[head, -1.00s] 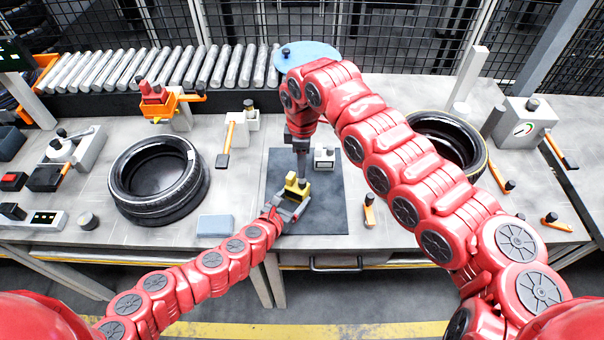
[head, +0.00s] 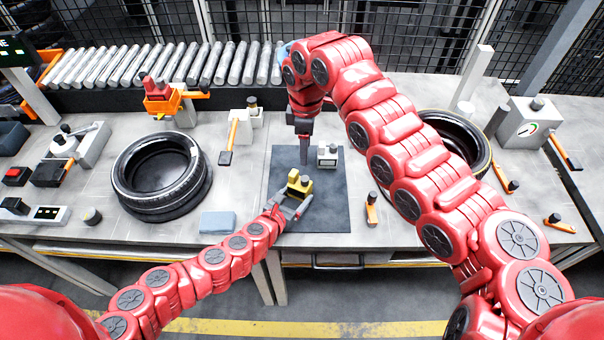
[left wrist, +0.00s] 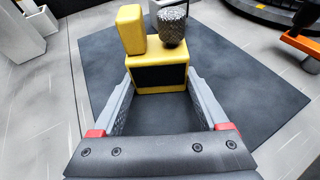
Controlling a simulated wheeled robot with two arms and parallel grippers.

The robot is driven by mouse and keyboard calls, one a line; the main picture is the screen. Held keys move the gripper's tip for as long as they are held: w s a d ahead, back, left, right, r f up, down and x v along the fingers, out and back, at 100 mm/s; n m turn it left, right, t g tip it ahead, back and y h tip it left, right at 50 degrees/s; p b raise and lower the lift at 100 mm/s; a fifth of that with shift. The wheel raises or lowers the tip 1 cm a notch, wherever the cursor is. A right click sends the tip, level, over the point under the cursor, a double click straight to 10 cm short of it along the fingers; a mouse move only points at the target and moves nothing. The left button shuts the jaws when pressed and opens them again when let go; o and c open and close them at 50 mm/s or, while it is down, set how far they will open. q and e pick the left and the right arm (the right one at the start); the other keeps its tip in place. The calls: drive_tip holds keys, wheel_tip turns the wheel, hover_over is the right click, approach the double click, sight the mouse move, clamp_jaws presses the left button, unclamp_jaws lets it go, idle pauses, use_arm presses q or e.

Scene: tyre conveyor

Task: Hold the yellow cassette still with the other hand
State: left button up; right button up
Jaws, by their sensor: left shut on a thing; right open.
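The yellow cassette (head: 297,186) stands on the dark mat (head: 325,210) in the middle of the bench. It has a dark knurled knob (left wrist: 172,25) and a yellow block (left wrist: 131,30) on top, and a black front face. My left gripper (head: 293,203) is shut on the cassette; in the left wrist view its grey fingers (left wrist: 160,95) lie on either side of the yellow body (left wrist: 160,72). My right gripper (head: 304,160) points down above the mat, behind the cassette and apart from it. It is open, though its fingers look small and overlapped here.
Tyres lie at left (head: 160,175) and at right (head: 470,150), partly behind my right arm. A blue-grey block (head: 217,222) lies left of the mat. A roller conveyor (head: 150,68) runs behind.

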sight(305, 178)
wheel_tip(305, 178, down, 11)
drive_tip(key=m, duration=3.5)
drive_tip(key=shift+f+m, duration=0.2)
drive_tip(key=shift+m, duration=0.1)
clamp_jaws()
